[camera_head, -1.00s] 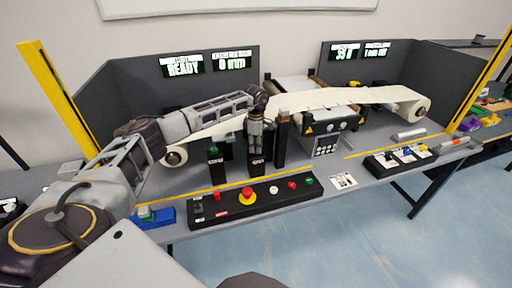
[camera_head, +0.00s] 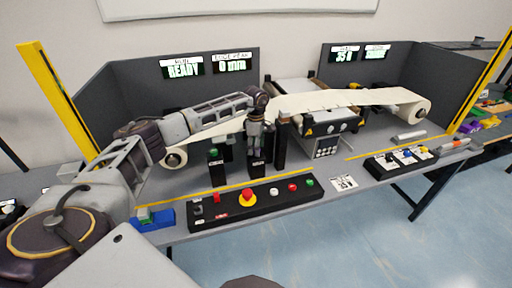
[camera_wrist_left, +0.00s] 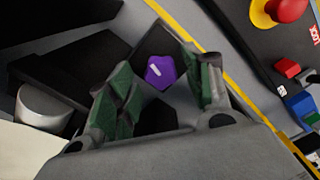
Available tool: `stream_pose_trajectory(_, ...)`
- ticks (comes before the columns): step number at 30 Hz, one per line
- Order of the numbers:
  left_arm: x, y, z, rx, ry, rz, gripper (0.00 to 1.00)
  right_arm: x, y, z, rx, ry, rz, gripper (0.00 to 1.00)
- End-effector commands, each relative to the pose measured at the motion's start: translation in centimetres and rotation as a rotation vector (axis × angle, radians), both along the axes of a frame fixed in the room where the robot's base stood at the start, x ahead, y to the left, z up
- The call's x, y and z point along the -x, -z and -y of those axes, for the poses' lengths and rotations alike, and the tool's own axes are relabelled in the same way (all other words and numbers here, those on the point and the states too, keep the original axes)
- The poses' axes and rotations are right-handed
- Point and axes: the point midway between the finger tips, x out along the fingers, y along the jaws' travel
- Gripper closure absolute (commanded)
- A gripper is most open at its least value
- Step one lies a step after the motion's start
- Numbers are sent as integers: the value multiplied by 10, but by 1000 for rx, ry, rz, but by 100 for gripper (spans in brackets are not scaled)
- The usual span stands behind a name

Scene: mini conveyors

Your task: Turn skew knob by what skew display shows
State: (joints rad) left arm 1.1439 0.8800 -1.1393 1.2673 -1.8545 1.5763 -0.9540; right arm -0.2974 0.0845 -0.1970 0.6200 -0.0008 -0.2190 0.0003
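My left gripper (camera_head: 256,142) points down over a black post (camera_head: 257,166) in the middle of the table. In the left wrist view the gripper (camera_wrist_left: 158,64) is open, with its green-padded fingers on either side of a purple knob (camera_wrist_left: 160,72). The knob has a white mark on its top. I cannot tell whether the fingers touch it; the head view hides it behind the gripper. Displays on the grey panels show READY (camera_head: 183,70), 0 mm (camera_head: 232,66), 35 N (camera_head: 344,55) and one too blurred to read (camera_head: 375,52). My right gripper is not in view.
A cream web runs to a roll (camera_head: 421,110) at the right. A second black post (camera_head: 216,166) stands left of the gripper. A black button box (camera_head: 220,207) with a red emergency button (camera_head: 247,195) lies at the front edge. A printed card (camera_head: 344,183) lies beside it.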

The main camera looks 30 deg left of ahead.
Motion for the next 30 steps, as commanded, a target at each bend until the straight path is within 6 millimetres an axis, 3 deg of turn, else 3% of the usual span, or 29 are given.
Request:
stream_pose_trajectory(6,0,1,1,1,1,-2,47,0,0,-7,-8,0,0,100)
stream_pose_trajectory(9,0,1,1,1,1,-2,47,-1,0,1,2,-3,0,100)
stream_pose_trajectory(16,0,-10,1,0,1,-1,47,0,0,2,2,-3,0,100)
stream_pose_trajectory(30,0,-73,1,1,0,1,47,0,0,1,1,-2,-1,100)
